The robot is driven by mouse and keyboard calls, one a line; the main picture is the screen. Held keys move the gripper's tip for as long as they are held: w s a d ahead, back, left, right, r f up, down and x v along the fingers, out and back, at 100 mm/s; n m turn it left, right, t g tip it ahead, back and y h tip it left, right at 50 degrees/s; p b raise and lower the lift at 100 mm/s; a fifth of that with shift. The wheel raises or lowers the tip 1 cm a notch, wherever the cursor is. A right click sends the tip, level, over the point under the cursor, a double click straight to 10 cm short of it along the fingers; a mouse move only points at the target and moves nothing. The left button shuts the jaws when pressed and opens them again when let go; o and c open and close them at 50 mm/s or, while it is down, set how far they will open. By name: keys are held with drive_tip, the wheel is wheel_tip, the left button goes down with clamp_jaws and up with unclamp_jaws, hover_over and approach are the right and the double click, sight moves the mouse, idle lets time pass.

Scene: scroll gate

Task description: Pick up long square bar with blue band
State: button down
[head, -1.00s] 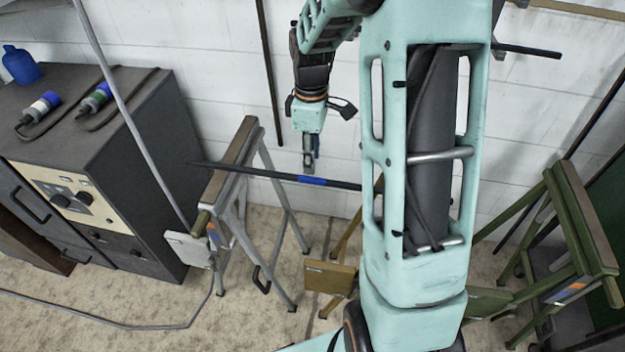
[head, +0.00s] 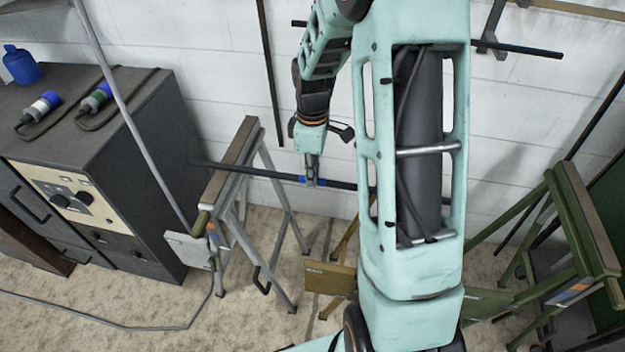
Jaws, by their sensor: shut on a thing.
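The long dark bar (head: 258,174) runs nearly level across the middle of the head view. Its left part lies over the top of the left sawhorse (head: 236,150), and its right part passes behind my arm. The blue band (head: 302,179) shows at the bar's middle, partly covered by my gripper. My gripper (head: 312,182) points down and is shut on the bar at the blue band. The far end of the bar is hidden by my arm.
A dark grey cabinet (head: 150,130) with cables and a blue jug (head: 20,64) stands at left. A green sawhorse (head: 575,225) stands at right. A white brick wall is behind. A grey hose crosses the left side.

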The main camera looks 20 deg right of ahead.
drive_tip(key=shift+w+r, duration=0.1)
drive_tip(key=shift+r, duration=0.15)
idle(0.5)
